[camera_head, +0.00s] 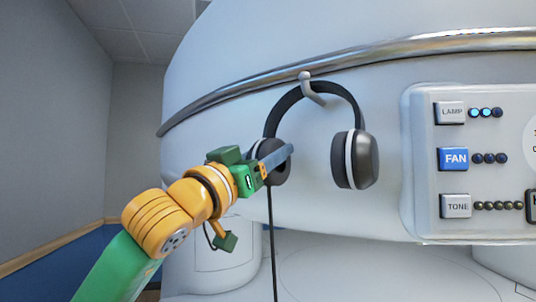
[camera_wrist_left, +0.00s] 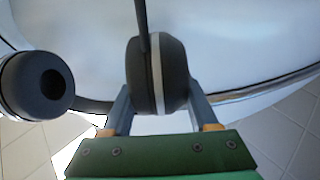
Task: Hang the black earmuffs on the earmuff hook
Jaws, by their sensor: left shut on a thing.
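The black earmuffs (camera_head: 354,160) hang upright in the head view, with the headband around the small pale earmuff hook (camera_head: 311,90) on the white machine. A cable runs down from the left ear cup. My left gripper (camera_head: 279,160) is at that left ear cup, its fingers on either side of it. In the left wrist view, the gripper (camera_wrist_left: 158,105) is shut on one ear cup of the earmuffs (camera_wrist_left: 172,75), and the other cup is at the left. The hook does not show in the wrist view. My right gripper is not in view.
The white machine (camera_head: 230,60) fills most of the head view, with a metal rail (camera_head: 420,45) curving above the earmuffs. A control panel with LAMP, FAN and TONE buttons (camera_head: 453,160) is to the right. Free room lies at the left by the grey wall (camera_head: 50,120).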

